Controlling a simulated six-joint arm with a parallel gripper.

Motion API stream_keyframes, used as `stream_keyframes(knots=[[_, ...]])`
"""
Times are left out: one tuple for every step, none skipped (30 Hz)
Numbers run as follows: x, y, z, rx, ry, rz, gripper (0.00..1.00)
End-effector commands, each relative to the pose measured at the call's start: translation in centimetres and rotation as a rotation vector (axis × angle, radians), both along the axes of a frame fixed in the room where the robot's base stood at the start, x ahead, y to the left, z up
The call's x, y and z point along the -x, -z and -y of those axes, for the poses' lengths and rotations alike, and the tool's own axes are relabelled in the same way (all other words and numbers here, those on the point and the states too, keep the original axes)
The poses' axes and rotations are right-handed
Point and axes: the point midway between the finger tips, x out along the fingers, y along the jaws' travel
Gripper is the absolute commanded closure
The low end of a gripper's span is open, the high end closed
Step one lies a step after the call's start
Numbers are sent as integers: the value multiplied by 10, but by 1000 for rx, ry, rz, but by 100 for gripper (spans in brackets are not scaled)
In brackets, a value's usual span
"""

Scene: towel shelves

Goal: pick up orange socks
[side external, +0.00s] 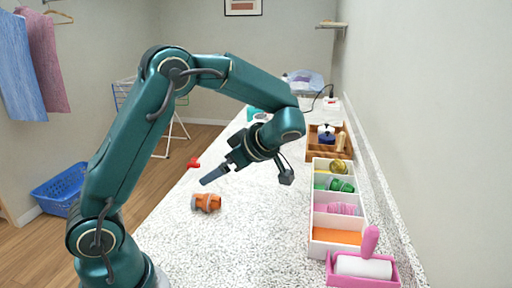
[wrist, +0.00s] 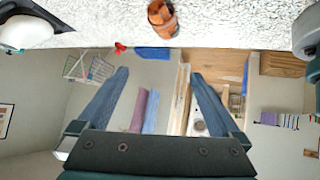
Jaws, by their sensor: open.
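The rolled orange socks (side external: 207,202) lie on the speckled white counter, near its left edge in the side view. They also show at the top middle of the wrist view (wrist: 163,18). My gripper (side external: 215,178) is above the counter, a little above and behind the socks in the side view, apart from them. In the wrist view its two fingers (wrist: 157,85) are spread wide with nothing between them.
A white divided box (side external: 313,210) at the right holds rolled items in several compartments, one with an orange bottom. A pink tray with a lint roller (side external: 362,267) stands in front of it. A wooden tray (side external: 314,143) is behind. A small red item (side external: 194,163) lies near the left edge.

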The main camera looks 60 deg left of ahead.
Motion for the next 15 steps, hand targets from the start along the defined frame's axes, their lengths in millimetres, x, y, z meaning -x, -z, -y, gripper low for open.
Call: stream_keyframes(knots=[[-5, 11, -4, -45, -28, -13, 0], [-8, 16, -7, -73, -44, -13, 0], [-11, 24, -10, -110, -61, -17, 0], [-13, 30, -12, -135, -72, -23, 0], [-15, 36, -15, -159, -77, -31, 0], [-16, 44, -17, -185, -82, -45, 0], [-17, 51, -19, -203, -82, -59, 0], [-18, 57, -20, -216, -79, -75, 0], [-18, 66, -21, -229, -71, -103, 0], [-18, 72, -22, -235, -64, -121, 0], [-17, 78, -22, -239, -59, -138, 0], [-16, 85, -22, -242, -54, -160, 0], [-14, 90, -22, -243, -50, -175, 0], [-13, 94, -22, -243, -49, -190, 0], [-10, 98, -22, -244, -46, -207, 0]])
